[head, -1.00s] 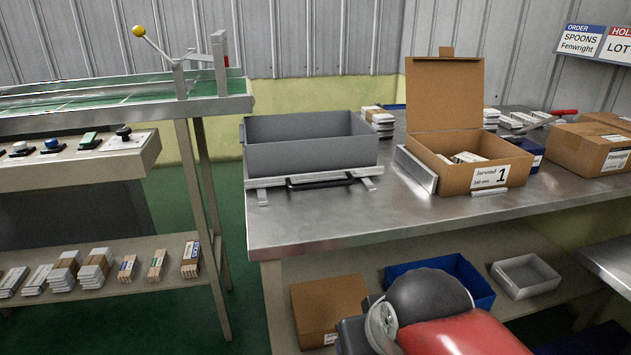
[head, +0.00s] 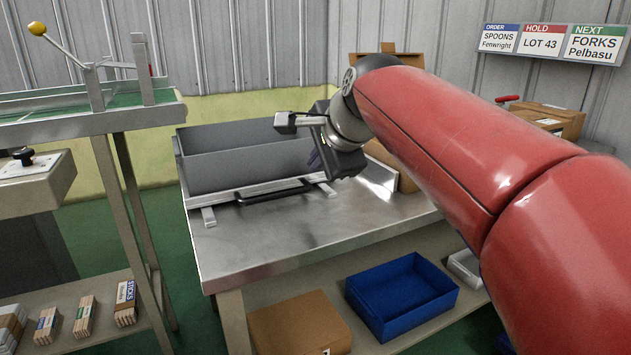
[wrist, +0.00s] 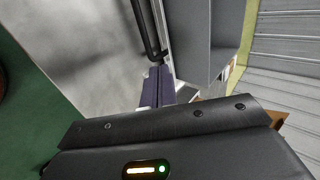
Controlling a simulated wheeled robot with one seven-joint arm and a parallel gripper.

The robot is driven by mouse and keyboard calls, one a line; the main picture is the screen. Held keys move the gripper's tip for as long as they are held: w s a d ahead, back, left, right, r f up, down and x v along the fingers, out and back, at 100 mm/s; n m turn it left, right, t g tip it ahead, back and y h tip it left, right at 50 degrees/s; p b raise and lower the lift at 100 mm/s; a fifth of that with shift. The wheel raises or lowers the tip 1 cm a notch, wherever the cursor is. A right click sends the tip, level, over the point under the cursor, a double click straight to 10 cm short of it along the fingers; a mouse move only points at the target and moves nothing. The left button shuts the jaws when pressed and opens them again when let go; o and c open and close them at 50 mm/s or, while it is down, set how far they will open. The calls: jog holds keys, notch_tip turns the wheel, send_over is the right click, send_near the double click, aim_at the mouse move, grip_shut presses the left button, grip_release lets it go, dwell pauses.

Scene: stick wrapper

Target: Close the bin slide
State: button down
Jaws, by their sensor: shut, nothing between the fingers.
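The grey bin (head: 222,172) stands on its slide at the left end of the metal table. A black bar handle (head: 270,195) runs along its front, above the light rails (head: 209,216). The handle (wrist: 148,28) and the bin wall (wrist: 208,45) also show in the wrist view. My gripper (head: 315,160) is at the right end of the bin and hides part of it. In the wrist view its purple fingers (wrist: 160,82) are shut and empty, close to the handle's end. I cannot tell whether they touch it.
Cardboard boxes (head: 551,117) stand at the table's far right. Part of the open box is hidden behind my arm. The table front (head: 300,233) is bare. A blue crate (head: 398,325) and a cardboard box (head: 300,325) are on the shelf below. A stand with a green top is left.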

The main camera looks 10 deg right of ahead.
jog(key=x, duration=0.9)
jog(key=shift+w+a+f, duration=0.15)
jog(key=shift+w+f, duration=0.05)
jog(key=shift+w, duration=0.1)
